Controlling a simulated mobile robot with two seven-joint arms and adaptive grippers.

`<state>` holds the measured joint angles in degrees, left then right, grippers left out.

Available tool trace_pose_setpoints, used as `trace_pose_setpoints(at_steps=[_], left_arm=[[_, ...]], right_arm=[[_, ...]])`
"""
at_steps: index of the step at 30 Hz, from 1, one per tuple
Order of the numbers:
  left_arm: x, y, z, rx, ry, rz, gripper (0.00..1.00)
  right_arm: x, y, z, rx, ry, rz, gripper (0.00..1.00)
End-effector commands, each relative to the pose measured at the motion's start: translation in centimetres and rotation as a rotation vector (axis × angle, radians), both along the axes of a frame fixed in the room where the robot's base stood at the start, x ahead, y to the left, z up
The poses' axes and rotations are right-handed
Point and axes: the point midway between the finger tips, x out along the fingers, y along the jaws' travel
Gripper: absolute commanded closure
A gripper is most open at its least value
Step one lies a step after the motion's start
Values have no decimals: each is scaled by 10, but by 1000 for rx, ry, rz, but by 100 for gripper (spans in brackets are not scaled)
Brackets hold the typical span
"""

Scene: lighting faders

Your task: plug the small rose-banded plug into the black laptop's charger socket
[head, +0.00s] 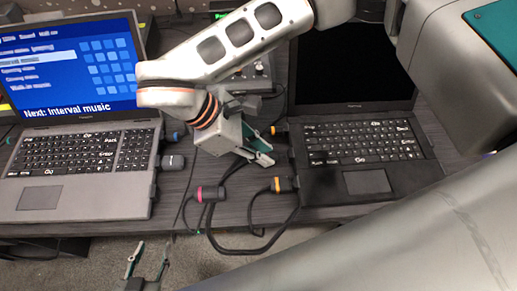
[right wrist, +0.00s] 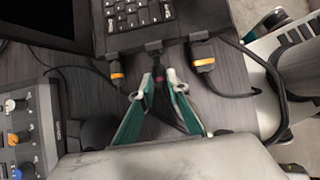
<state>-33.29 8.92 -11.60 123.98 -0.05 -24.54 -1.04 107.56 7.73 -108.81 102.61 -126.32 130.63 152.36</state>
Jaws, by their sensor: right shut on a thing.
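The black laptop (head: 360,150) stands open at the right of the desk; its left edge is at the top of the right wrist view (right wrist: 140,40). My right gripper (head: 267,156) is beside that edge, between two orange-banded plugs. In the right wrist view its fingertips (right wrist: 164,78) are shut on the small rose-banded plug (right wrist: 160,84), which points at the laptop's edge. Whether its tip touches or enters a socket I cannot tell. In the head view the held plug is hidden by the fingers. My left gripper (head: 147,262) is open and empty below the desk's front edge.
Orange-banded plugs (right wrist: 118,75) (right wrist: 203,62) sit at the laptop's edge on either side. A larger rose-banded plug (head: 208,193) lies on the desk among black cables. A grey laptop (head: 85,195) stands left. A fader mixer (right wrist: 25,125) is behind.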

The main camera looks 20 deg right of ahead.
Motion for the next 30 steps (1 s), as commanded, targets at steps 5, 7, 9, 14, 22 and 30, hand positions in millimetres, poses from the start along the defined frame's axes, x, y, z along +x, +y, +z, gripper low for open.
trace_pose_setpoints(at_steps=[5, 7, 9, 14, 22, 30], left_arm=[[0, 0, 0, 0, 1, 0, 60], [0, 0, 0, 0, 1, 0, 60], [0, 0, 0, 0, 1, 1, 60], [0, 0, 1, 0, 0, 1, 60], [3, 0, 5, -1, -7, 3, 60], [5, 0, 9, -1, -14, 3, 60]], right_arm=[[0, 0, 0, 0, 0, 0, 100], [0, 0, 0, 0, 0, 0, 100], [0, 0, 0, 0, 0, 0, 100], [0, 0, 0, -1, 0, -1, 100], [0, 0, 2, -4, 0, 0, 100], [0, 0, 3, -7, 1, -2, 100]])
